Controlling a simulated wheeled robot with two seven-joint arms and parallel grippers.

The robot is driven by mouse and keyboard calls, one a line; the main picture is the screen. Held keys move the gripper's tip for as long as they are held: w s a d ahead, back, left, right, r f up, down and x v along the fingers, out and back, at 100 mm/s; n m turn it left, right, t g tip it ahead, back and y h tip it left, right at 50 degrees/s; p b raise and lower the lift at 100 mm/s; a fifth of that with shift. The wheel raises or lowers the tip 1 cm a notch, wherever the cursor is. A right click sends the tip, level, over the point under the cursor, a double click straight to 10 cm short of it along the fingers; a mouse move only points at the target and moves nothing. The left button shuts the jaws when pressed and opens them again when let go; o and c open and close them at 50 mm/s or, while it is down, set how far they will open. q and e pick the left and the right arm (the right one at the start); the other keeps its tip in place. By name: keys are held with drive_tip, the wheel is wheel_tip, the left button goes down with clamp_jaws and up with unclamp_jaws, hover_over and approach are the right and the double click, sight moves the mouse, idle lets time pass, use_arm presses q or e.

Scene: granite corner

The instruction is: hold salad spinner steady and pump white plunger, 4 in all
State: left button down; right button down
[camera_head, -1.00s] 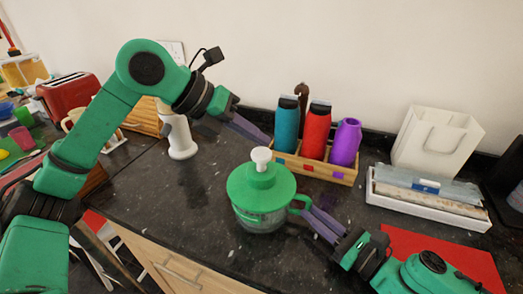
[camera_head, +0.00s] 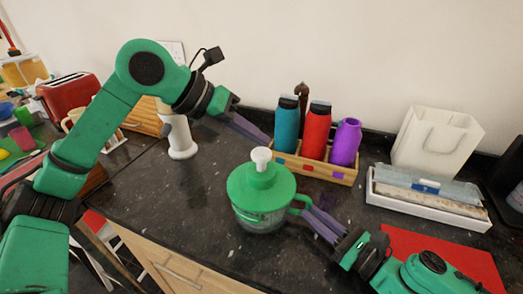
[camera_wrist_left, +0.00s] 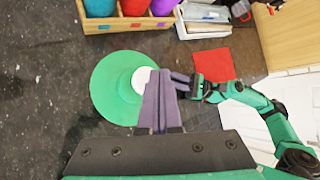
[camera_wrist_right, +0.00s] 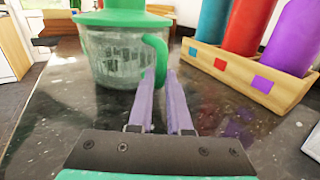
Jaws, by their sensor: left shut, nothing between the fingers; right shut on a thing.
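The salad spinner (camera_head: 257,205) stands upright on the dark counter, with a green lid, a clear bowl and a green side handle (camera_head: 301,203). Its white plunger (camera_head: 261,157) stands up from the lid's middle. My left gripper (camera_head: 266,139) is shut and empty, above and behind the plunger in the head view. In the left wrist view its fingers (camera_wrist_left: 160,80) overlap the edge of the white knob (camera_wrist_left: 143,78); I see no clear contact. My right gripper (camera_head: 306,213) is shut on the handle, which shows between its fingers in the right wrist view (camera_wrist_right: 155,52).
A wooden box (camera_head: 318,170) with teal, red and purple bottles stands behind the spinner. A white tray (camera_head: 428,202), a white bag (camera_head: 437,142) and a red mat (camera_head: 443,254) are at right. A white stand (camera_head: 180,139) is at left. The counter left of the spinner is clear.

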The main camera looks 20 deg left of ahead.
sight(258, 153)
idle(0.4)
use_arm(q)
drive_tip(key=shift+f, duration=0.4)
drive_tip(key=shift+f, duration=1.6)
idle(1.2)
drive_tip(key=shift+r, duration=2)
drive_tip(key=shift+r, duration=2.55)
drive_tip(key=shift+r, duration=1.9)
